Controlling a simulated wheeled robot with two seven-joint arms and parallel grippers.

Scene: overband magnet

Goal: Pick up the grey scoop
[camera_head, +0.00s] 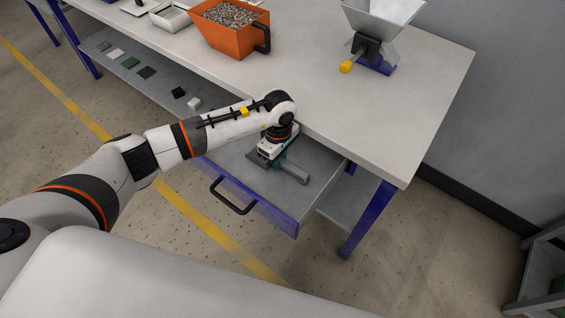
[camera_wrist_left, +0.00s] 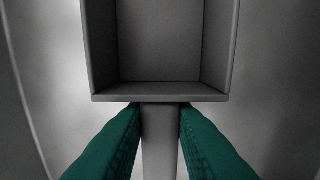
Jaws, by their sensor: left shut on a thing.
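The grey scoop (camera_wrist_left: 160,97) fills the upper middle of the left wrist view, with its square open bowl at the top and its handle running down. In the head view the scoop (camera_head: 293,172) lies low inside the open drawer (camera_head: 318,165), partly hidden by my gripper. My left gripper (camera_head: 277,160) reaches down into the drawer. In the left wrist view its teal fingers (camera_wrist_left: 160,135) are shut on the scoop's handle, one on each side. I cannot tell whether the scoop is clear of the drawer floor. My right gripper is not in view.
The drawer's blue front with a black handle (camera_head: 233,198) stands out from under the workbench (camera_head: 400,110). On the bench are an orange bin of granules (camera_head: 228,38), a hopper with a yellow knob (camera_head: 346,67) and white trays (camera_head: 172,17). Small sample blocks (camera_head: 130,62) lie on the lower shelf.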

